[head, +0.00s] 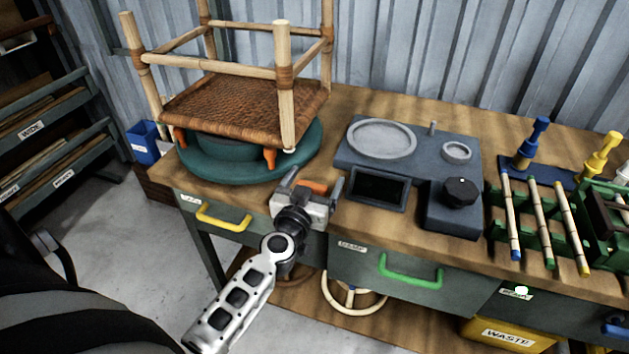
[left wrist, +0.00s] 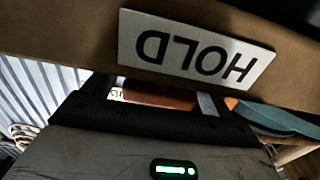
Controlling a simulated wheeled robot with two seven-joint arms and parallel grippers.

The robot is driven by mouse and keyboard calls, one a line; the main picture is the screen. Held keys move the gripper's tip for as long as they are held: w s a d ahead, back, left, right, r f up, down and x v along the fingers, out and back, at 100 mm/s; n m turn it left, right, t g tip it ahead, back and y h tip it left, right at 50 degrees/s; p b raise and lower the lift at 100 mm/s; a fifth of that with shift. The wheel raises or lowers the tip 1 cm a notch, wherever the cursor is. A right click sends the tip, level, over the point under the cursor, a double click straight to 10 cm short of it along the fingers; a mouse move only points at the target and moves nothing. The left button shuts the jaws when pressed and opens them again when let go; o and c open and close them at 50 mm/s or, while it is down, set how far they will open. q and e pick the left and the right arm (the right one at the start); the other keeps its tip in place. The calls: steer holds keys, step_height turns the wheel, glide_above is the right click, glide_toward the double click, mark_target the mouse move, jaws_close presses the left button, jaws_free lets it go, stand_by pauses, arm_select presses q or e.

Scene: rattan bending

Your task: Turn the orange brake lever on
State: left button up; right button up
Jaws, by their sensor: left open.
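The orange brake lever (head: 313,187) is at the front edge of the bench, just in front of the green turntable (head: 305,157). My left gripper (head: 314,184) is open, with its fingers on either side of the lever. In the left wrist view an orange-brown bar (left wrist: 158,96), which looks like the lever, lies between the dark fingers (left wrist: 155,105). Whether the fingers touch it I cannot tell. The gripper hides part of the lever and its mount. My right gripper is not in view.
A rattan stool frame (head: 245,105) stands on the turntable, with orange clamps (head: 269,158) at its rim. A blue-grey control unit (head: 408,160) stands to the right. A HOLD label (left wrist: 195,48) shows close to the wrist camera. Yellow (head: 222,220) and green (head: 410,275) drawer handles project below the bench top.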

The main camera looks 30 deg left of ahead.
arm_select(q)
steer(key=c, duration=1)
